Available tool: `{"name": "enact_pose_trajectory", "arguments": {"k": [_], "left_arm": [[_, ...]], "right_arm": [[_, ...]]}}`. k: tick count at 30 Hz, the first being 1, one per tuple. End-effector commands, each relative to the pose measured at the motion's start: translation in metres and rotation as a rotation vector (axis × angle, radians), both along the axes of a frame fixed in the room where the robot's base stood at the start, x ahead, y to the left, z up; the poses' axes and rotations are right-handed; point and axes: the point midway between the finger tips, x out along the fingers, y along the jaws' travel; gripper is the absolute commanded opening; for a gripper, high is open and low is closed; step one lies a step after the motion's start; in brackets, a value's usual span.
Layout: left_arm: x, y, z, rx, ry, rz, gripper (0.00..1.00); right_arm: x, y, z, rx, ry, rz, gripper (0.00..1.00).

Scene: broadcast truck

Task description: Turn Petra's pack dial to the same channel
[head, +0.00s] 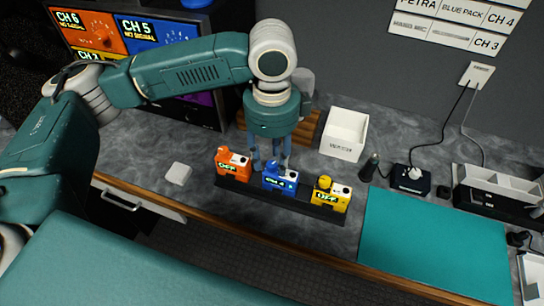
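The blue pack (280,179) stands in the middle of a dark rack on the counter, with a blue dial (271,166) on top and a small lit display that is too small to read. An orange pack (232,163) stands to its left and a yellow pack (331,194) to its right. A wall board (462,12) reads PETRA, BLUE PACK, CH 4. My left gripper (271,160) points down at the blue pack, its fingers apart near the dial. I cannot tell whether they touch it. My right gripper is out of view.
Screens (133,32) at the back left show channel labels. A white bin (344,134) stands behind the packs. A teal mat (434,246) lies clear at right. A black charger (411,180) with cables and a white block (178,173) sit on the counter.

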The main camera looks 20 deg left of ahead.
Motion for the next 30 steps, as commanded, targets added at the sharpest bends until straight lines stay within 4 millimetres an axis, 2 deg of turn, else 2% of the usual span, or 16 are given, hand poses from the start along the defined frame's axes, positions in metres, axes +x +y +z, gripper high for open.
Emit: {"name": "enact_pose_trajectory", "arguments": {"k": [4,12,18,24,30], "left_arm": [[0.000,0.000,-0.008,-0.001,0.000,0.000,0.39],[0.000,0.000,-0.009,-0.001,-0.001,0.000,0.37],[0.000,0.000,-0.009,-0.001,-0.001,0.000,0.00],[0.000,0.000,-0.008,-0.001,-0.001,-0.005,0.00],[0.000,0.000,-0.006,-0.001,0.000,-0.055,0.00]], "right_arm": [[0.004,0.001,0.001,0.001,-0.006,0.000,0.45],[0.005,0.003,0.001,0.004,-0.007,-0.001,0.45],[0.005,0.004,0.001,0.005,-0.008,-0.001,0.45],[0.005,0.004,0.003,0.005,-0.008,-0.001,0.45],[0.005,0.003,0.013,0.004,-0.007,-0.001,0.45]]}}
